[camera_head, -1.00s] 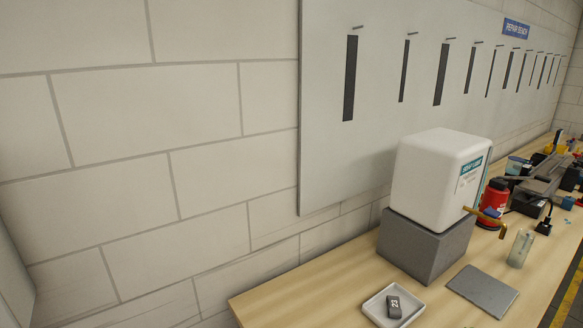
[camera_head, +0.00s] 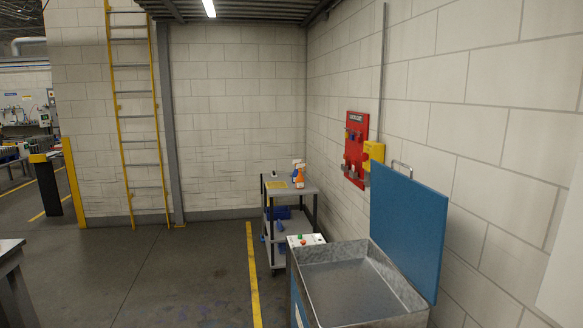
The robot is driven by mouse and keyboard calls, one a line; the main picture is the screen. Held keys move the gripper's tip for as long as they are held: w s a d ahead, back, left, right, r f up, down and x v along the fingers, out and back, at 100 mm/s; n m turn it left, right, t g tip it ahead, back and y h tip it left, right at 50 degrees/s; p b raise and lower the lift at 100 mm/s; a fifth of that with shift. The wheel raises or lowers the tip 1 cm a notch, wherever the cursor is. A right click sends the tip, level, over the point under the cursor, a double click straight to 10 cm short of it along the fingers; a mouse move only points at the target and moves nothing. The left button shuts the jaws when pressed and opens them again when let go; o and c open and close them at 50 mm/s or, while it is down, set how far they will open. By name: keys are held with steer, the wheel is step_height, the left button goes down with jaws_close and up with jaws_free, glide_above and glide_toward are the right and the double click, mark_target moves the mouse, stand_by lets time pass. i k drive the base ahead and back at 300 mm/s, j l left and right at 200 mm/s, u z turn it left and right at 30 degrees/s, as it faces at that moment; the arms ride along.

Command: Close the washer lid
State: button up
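The washer (camera_head: 299,309) stands at the lower right in the head view, a blue-sided unit with a grey metal basin (camera_head: 358,285) open at the top. Its blue lid (camera_head: 406,227) stands raised, nearly upright, on the right side of the basin near the wall. A metal handle (camera_head: 401,166) sticks up at the lid's top edge. A small panel with coloured buttons (camera_head: 306,240) sits at the far end of the washer. My gripper is not in view.
A grey cart (camera_head: 290,215) with spray bottles (camera_head: 298,175) stands beyond the washer. A red lockout board (camera_head: 355,150) and a yellow box (camera_head: 374,152) hang on the right wall. A dark table (camera_head: 10,275) cuts in at the left. The floor (camera_head: 180,275) between is clear.

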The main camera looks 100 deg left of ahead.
mark_target(408, 217)
steer(key=u, duration=2.7)
steer(key=i+j+z, duration=0.2)
steer(key=i+j, duration=1.1)
steer(key=i, duration=0.1)
